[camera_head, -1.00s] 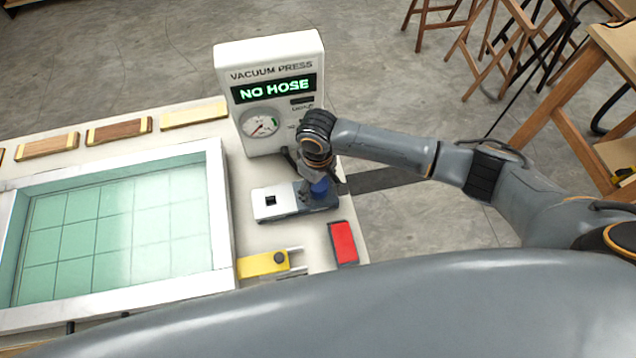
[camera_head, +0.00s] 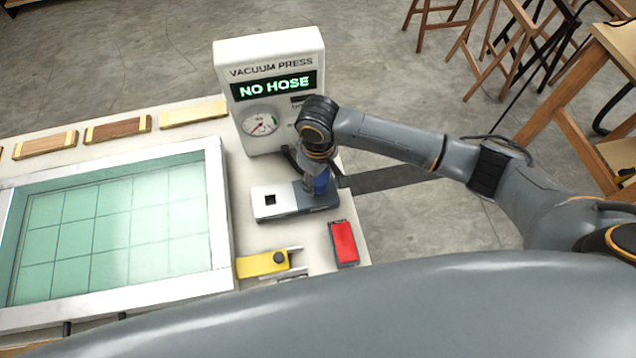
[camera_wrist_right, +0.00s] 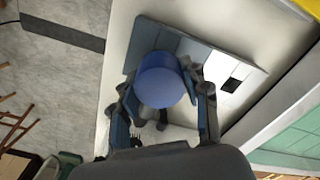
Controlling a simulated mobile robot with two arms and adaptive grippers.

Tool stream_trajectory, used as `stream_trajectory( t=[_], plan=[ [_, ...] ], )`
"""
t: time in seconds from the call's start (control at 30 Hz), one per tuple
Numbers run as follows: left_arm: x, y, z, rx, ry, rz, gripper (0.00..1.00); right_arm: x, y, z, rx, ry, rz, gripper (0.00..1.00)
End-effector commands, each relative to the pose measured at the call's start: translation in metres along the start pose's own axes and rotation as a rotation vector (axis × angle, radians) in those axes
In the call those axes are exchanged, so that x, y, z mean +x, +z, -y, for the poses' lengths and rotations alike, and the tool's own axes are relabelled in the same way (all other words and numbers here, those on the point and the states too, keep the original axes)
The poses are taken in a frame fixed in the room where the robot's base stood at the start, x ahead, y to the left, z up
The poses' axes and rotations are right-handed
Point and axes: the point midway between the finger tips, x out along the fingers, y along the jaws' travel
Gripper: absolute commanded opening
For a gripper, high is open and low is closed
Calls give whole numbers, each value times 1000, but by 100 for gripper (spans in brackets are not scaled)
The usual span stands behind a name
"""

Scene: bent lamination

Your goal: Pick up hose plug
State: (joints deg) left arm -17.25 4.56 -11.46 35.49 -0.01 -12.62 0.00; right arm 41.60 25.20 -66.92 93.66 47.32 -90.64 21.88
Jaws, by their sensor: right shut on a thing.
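The hose plug shows as a blue cylinder (camera_wrist_right: 161,80) in the right wrist view, between the fingers of my right gripper (camera_wrist_right: 163,100). In the head view the blue plug (camera_head: 321,182) shows partly below my right gripper (camera_head: 312,172), which hides some of it. The gripper is shut on the plug. Beneath them is a block, white at one end and dark grey at the other, with a square black hole (camera_head: 270,199) in its white part. I cannot tell whether the plug touches the block. My left gripper is not in view.
The vacuum press panel (camera_head: 270,60) reads "NO HOSE" and stands right behind the block. A red block (camera_head: 344,243) and a yellow tool (camera_head: 263,263) lie in front. The framed green bed (camera_head: 100,230) fills the left; wood strips (camera_head: 118,130) lie behind it.

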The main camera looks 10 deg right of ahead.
Motion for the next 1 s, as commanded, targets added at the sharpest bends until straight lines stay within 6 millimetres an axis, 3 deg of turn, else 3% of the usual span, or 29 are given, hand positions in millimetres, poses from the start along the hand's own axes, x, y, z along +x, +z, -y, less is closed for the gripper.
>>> stream_trajectory(
  t=[0.03,0.37,0.7,1.0],
  plan=[
    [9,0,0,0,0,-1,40,-5,-1,0,-2,0,-6,12],
    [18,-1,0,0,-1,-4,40,-67,38,36,-6,-1,-6,12],
    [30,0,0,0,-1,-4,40,-95,87,80,-4,-2,-2,12],
    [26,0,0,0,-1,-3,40,-106,103,94,-1,0,-1,12]
  ],
)
